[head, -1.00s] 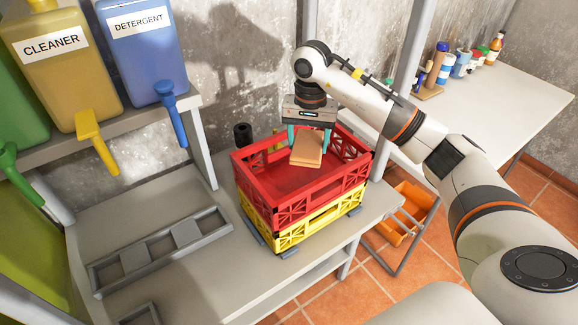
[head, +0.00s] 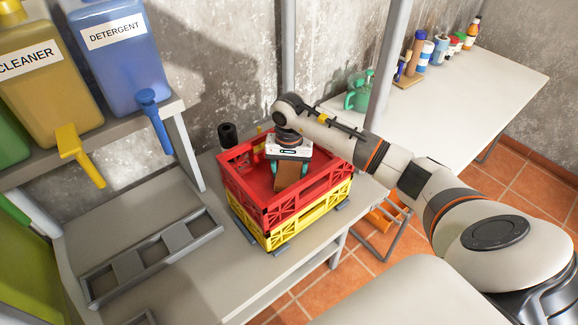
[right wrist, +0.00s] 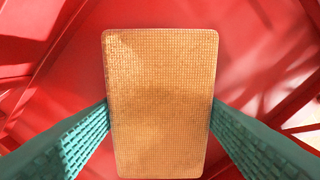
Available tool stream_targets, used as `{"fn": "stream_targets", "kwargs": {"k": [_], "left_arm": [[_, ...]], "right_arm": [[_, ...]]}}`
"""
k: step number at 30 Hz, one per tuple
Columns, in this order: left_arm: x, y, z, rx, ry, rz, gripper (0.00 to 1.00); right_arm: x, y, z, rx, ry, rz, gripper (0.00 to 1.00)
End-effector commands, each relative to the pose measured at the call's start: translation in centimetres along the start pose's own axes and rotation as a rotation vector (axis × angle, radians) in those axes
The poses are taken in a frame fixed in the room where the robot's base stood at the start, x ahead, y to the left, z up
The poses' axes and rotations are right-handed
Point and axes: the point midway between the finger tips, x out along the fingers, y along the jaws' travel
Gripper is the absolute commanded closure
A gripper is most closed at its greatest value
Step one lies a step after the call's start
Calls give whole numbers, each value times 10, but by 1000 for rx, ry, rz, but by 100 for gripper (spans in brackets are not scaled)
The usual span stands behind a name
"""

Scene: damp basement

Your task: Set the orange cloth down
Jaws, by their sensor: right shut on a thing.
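The orange cloth (head: 287,177) is a flat folded block, brownish in shadow in the head view. In the right wrist view the cloth (right wrist: 160,100) shows its woven orange face between two teal fingers. My right gripper (head: 289,168) is shut on the cloth and holds it inside the red crate (head: 262,212), below the rim line. The red crate's floor lies behind the cloth in the wrist view. I cannot tell whether the cloth touches that floor. My left gripper is not in view.
The red crate is stacked on a yellow crate (head: 309,216) on the grey bench (head: 200,284). A black cylinder (head: 227,134) stands behind the crates. A grey slotted frame (head: 151,258) lies to the left. Cleaner (head: 40,75) and detergent (head: 118,55) jugs stand on the shelf above.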

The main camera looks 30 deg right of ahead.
Motion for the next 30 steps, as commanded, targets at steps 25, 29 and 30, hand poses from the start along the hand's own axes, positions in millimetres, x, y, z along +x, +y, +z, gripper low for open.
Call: {"fn": "stream_targets", "kwargs": {"k": [25, 29, 30], "left_arm": [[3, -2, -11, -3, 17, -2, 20], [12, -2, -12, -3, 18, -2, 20], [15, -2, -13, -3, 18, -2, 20]], "right_arm": [[-5, 0, 1, 0, -3, 2, 16], [-27, 0, 2, -1, -6, 3, 16], [-36, 1, 2, 0, -7, 4, 16]]}}
